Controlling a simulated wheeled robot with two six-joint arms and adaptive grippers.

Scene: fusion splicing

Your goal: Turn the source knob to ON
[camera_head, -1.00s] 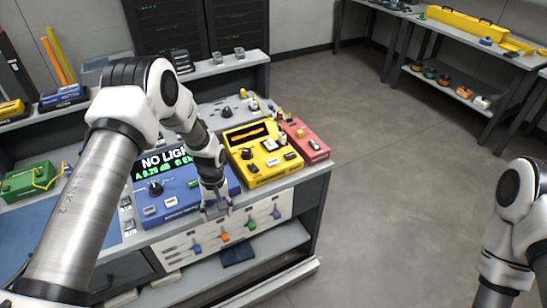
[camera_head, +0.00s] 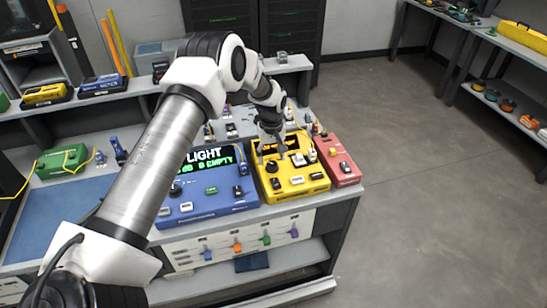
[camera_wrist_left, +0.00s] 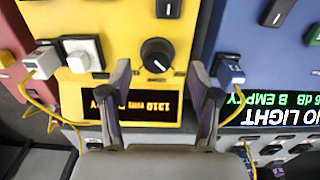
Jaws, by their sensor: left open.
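The yellow source box (camera_head: 309,186) stands on the bench between a blue box and a red box. My left gripper (camera_head: 271,152) is above the yellow box's display, open and empty. In the left wrist view, the gripper's (camera_wrist_left: 160,75) two fingers point toward the knob, which lies between and beyond the tips, with no contact visible. The orange display (camera_wrist_left: 75,103) reads 1310 nm, partly hidden by a finger. My right gripper is out of view.
The blue box (camera_head: 218,206) at left has a lit screen with green text reading EMPTY. The red box (camera_head: 341,167) stands close on the right. A white connector (camera_wrist_left: 82,54) and a yellow cable (camera_wrist_left: 36,104) lie near the fingers.

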